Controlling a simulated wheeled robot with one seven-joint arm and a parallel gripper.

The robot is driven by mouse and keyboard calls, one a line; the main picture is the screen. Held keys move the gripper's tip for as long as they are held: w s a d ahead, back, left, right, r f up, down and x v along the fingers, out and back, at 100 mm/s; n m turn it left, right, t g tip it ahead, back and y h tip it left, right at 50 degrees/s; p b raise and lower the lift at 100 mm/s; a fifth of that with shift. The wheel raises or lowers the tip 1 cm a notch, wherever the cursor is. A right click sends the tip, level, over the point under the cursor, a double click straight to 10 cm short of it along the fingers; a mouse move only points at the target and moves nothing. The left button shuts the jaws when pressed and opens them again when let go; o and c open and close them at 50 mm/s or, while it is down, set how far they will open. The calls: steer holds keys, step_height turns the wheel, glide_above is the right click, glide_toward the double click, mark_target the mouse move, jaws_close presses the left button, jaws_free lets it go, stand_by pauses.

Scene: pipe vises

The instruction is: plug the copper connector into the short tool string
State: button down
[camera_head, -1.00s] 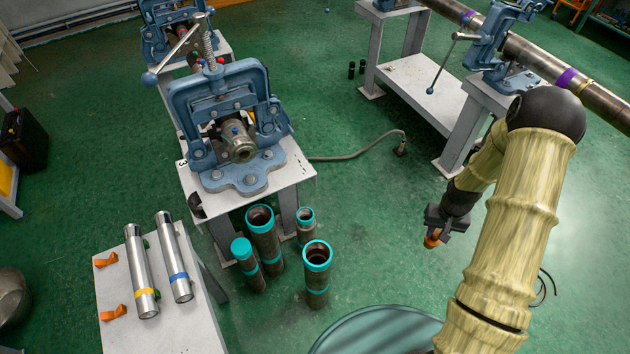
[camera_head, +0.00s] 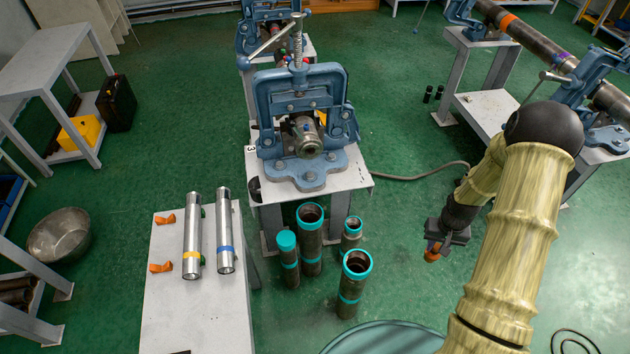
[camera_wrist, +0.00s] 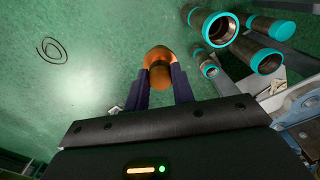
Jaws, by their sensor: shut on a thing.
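My gripper (camera_head: 434,247) is shut on the copper connector (camera_head: 431,256) and holds it in the air, right of the standing pipes. In the wrist view the connector (camera_wrist: 158,69) shows as a rounded copper piece between the two dark fingers of my gripper (camera_wrist: 160,88). A short tool string (camera_head: 308,139) is clamped in the blue pipe vise (camera_head: 301,110) on the white stand, its round end facing the front. The connector and this string are well apart. A longer pipe (camera_head: 532,37) lies in vises at the upper right.
Several pipes with teal ends (camera_head: 356,264) stand on the floor before the vise stand (camera_head: 350,180). A white table (camera_head: 183,318) at the left holds two silver cylinders (camera_head: 192,240) and two orange pieces (camera_head: 161,267). A hose (camera_head: 425,174) lies on the green floor.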

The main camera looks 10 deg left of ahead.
steer(key=w+a+f+m+t+b, duration=0.1)
steer(key=w+a+f+t+b, duration=0.15)
steer(key=w+a, duration=0.25)
steer(key=w+a+f+t+y+b, duration=0.1)
steer(key=w+a+f+t+b, duration=0.1)
steer(key=w+a+t, duration=0.3)
steer(key=w+a+f+m+t+b, duration=0.1)
steer(key=w+a+f+t+b, duration=0.15)
steer(key=w+a, duration=0.35)
steer(key=a+r+n+t+y+b, duration=0.2)
steer(key=a+r+t+y, duration=0.1)
steer(key=a, duration=0.8)
steer(key=a+r+n+t+y+b, duration=0.2)
steer(key=a+r+t+y, duration=0.1)
steer(key=a, duration=0.8)
steer(key=shift+a+r+y, duration=0.2)
steer(key=shift+r+y, duration=0.2)
steer(key=shift+r, duration=0.15)
steer(key=shift+s, duration=0.15)
